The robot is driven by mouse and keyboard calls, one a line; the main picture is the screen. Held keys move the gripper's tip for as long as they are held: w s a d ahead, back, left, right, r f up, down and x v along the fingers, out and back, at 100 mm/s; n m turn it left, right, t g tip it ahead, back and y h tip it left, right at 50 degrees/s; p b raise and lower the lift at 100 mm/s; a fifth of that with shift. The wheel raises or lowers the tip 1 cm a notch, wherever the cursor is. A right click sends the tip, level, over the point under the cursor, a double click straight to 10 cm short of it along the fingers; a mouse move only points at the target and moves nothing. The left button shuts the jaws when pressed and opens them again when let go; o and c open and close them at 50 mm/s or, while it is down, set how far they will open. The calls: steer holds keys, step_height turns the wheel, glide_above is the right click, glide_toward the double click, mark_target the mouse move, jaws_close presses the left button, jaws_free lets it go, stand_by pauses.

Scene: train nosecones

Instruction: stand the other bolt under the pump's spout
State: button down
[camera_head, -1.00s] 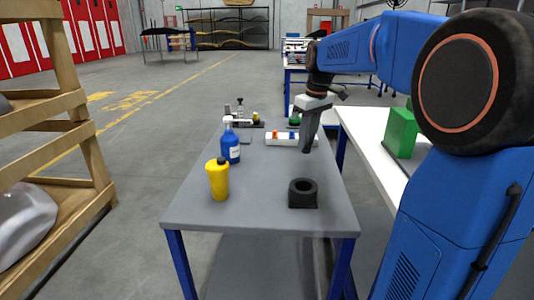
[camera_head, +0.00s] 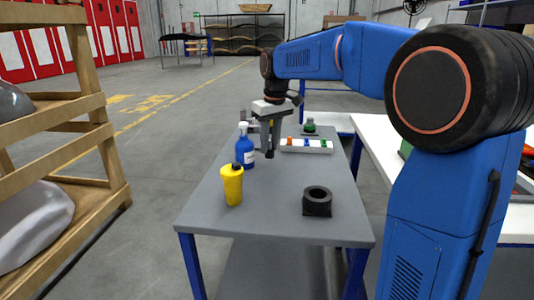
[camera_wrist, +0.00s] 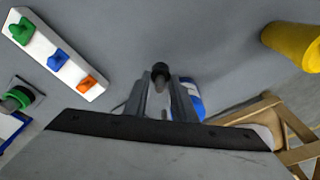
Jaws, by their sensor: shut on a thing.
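The blue pump bottle (camera_head: 244,152) with a white pump head stands upright on the grey table (camera_head: 285,215). In the wrist view the bottle (camera_wrist: 190,100) shows partly behind my fingers. My gripper (camera_head: 270,150) points down just right of the bottle, above the table. It is shut on a dark bolt (camera_wrist: 160,72), whose round dark end shows between the fingertips in the wrist view. In the head view the bolt is hard to tell from the dark fingertips. Whether it touches the table is unclear.
A yellow bottle (camera_head: 232,185) stands in front of the pump bottle. A black ring-shaped part (camera_head: 317,201) sits at the front right. A white strip with coloured pieces (camera_head: 306,146) and a green-topped item (camera_head: 310,126) lie behind. The table's middle is clear.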

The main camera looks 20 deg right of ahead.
mark_target(270, 151)
steer(key=shift+w+a+f, duration=0.1)
steer(key=shift+w+a, duration=0.05)
steer(key=shift+a, duration=0.3)
steer(key=shift+f, duration=1.65)
steer(key=shift+f, duration=0.15)
steer(key=c, duration=1.5)
jaws_free()
steer(key=shift+o, duration=0.2)
step_height(270, 151, up, 12)
steer(key=s, duration=0.1)
steer(key=shift+s+d, duration=0.3)
steer(key=shift+d, duration=0.1)
